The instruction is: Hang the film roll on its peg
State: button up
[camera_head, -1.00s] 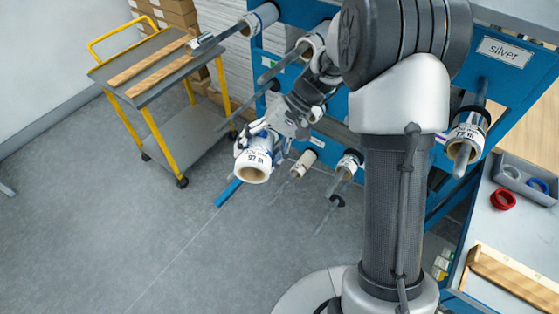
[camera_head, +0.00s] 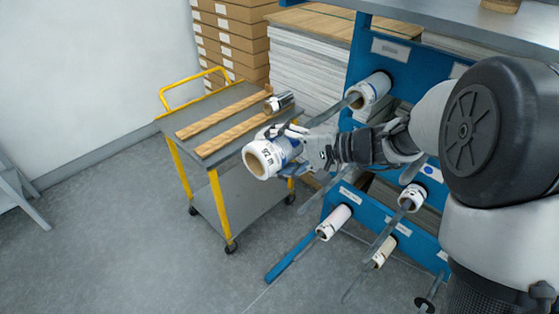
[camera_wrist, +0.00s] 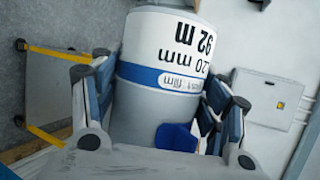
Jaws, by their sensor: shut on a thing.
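The film roll (camera_head: 268,157) is white with a blue band and a brown core, and its open end faces the camera. In the wrist view the roll (camera_wrist: 165,65) shows "20 mm", "92 m" and "film" print. My gripper (camera_head: 290,148) is shut on the roll, its fingers on both sides of it in the wrist view (camera_wrist: 155,110). The roll is in the air, in front of the trolley in the picture. A peg with a blue end (camera_head: 283,267) sticks out of the blue rack below, with a white roll (camera_head: 334,221) near its base. I cannot tell which peg is the roll's own.
The blue rack (camera_head: 357,47) carries other pegs with rolls, including an upper roll (camera_head: 371,90) and lower rolls (camera_head: 412,198) and (camera_head: 383,252). A yellow-framed trolley (camera_head: 218,108) holds wooden strips and a silver roll (camera_head: 279,102). Floor at the left is open.

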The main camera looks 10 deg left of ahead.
aim_at(349, 104)
jog(key=shift+w+d+r+p, duration=0.15)
jog(key=shift+w+d+p, duration=0.2)
jog(key=w+d+p, duration=0.2)
jog(key=w+d, duration=0.3)
jog(key=w, duration=0.2)
jog(key=w+d+p, duration=0.3)
jog(key=w+d, duration=0.3)
jog(key=w, duration=0.1)
jog(key=w+d+p, duration=0.3)
jog(key=w+d, duration=0.3)
jog(key=w, duration=0.1)
jog(key=shift+w, duration=0.35)
dwell(0.6)
jog(key=o, duration=1.4)
jog(key=shift+s+a, duration=0.1)
